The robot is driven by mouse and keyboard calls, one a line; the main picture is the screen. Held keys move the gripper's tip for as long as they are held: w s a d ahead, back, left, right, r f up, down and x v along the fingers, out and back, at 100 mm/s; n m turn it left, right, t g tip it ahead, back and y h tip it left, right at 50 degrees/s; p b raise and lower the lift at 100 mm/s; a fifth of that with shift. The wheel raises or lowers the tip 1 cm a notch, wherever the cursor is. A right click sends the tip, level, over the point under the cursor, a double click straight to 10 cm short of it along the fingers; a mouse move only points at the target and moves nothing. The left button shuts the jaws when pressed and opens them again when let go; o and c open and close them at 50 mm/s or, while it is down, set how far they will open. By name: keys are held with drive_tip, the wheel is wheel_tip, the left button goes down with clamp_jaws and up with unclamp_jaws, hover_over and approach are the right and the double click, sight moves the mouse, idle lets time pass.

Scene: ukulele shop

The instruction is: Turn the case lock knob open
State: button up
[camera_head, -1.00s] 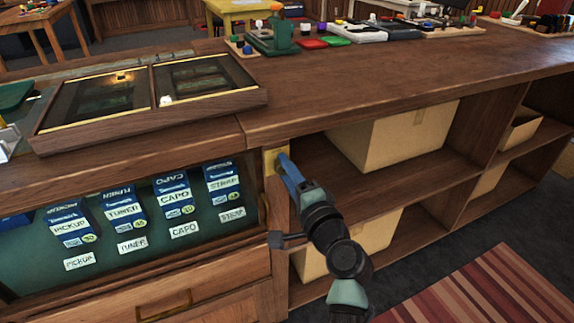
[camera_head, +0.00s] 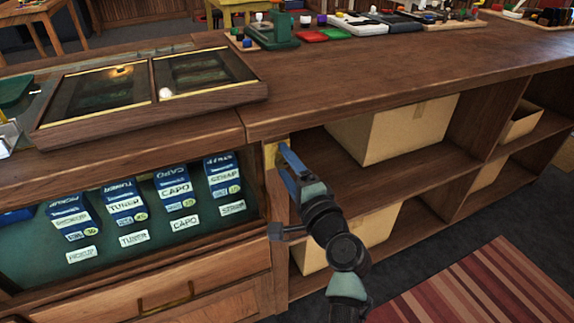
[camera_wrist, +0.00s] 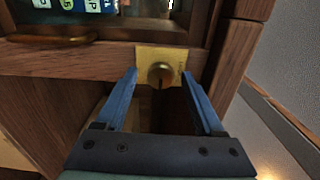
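The case lock knob (camera_wrist: 160,75) is a round brass knob with a dark slot pointing down. It sits on a square brass plate (camera_wrist: 147,57) on the wooden post at the right end of the display case. In the wrist view my open gripper (camera_wrist: 160,78) has one blue finger on each side of the knob, with gaps showing on both sides. I cannot tell how deep the fingertips reach around it. In the head view my gripper (camera_head: 287,160) covers the knob, and only part of the brass plate (camera_head: 270,153) shows.
The display case (camera_head: 130,265) holds labelled blue boxes left of the post. A brass-handled drawer (camera_head: 165,295) is below. The wooden counter (camera_head: 390,75) overhangs the post. Open shelves with cardboard boxes (camera_head: 400,130) stand to the right, near a striped rug (camera_head: 480,290).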

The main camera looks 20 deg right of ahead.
drive_tip(key=s+p, duration=0.1)
drive_tip(key=s, duration=1.2)
drive_tip(key=shift+d, duration=0.2)
